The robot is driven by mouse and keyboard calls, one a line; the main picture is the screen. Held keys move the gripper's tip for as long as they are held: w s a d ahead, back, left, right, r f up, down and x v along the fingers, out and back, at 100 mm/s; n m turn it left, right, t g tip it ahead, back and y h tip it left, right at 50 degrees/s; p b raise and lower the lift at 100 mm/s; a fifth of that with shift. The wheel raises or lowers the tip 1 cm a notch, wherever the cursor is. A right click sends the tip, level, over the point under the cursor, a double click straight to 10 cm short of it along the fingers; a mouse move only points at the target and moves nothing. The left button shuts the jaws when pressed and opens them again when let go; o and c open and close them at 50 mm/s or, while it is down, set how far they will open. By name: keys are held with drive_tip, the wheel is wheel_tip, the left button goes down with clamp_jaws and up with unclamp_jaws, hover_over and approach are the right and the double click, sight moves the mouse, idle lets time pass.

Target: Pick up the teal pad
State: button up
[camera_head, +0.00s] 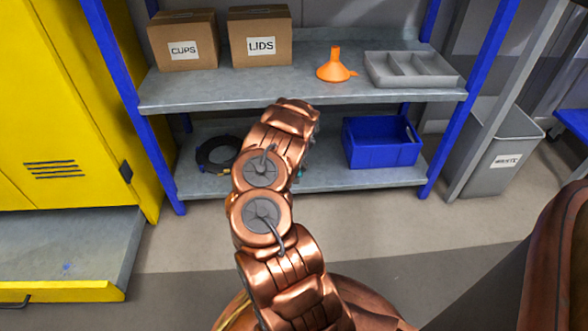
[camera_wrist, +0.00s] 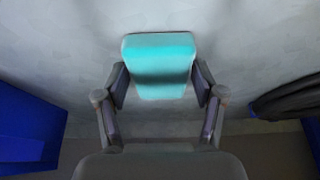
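The teal pad (camera_wrist: 158,58) lies on the grey shelf surface in the wrist view, with a dark shadow band across its middle. My gripper (camera_wrist: 160,82) has its two fingers apart, one on each side of the pad. Gaps show between the fingers and the pad's near part; contact at the fingertips cannot be made out. In the head view my arm hides the gripper and most of the pad. Only a small teal bit (camera_head: 296,173) shows beside the arm at the lower shelf.
The lower shelf (camera_head: 340,178) also holds a blue bin (camera_head: 381,143) on the right and a black ring-shaped coil (camera_head: 215,154) on the left. The upper shelf (camera_head: 200,92) overhangs, with two boxes, an orange funnel (camera_head: 335,68) and a grey tray (camera_head: 411,72). Blue posts flank the shelves.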

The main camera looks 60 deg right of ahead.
drive_tip(key=c, duration=0.5)
drive_tip(key=shift+r, duration=0.1)
drive_tip(key=shift+r+p, duration=0.6)
drive_tip(key=shift+r, duration=0.05)
wheel_tip(320, 180, up, 2)
drive_tip(key=shift+r+p, duration=0.25)
drive_tip(key=shift+p, duration=0.75)
drive_tip(key=shift+s+a+f+p, duration=0.1)
drive_tip(key=shift+s+a+p, duration=1.75)
drive_tip(key=shift+a+p, duration=0.8)
drive_tip(key=shift+s+a+f+p, duration=0.1)
drive_tip(key=shift+s+a+p, duration=1.9)
drive_tip(key=shift+p, duration=1.2)
drive_tip(key=shift+s+a+f+p, duration=0.1)
drive_tip(key=shift+s+a+p, duration=1.65)
drive_tip(key=shift+a+p, duration=0.95)
drive_tip(key=shift+d, duration=0.3)
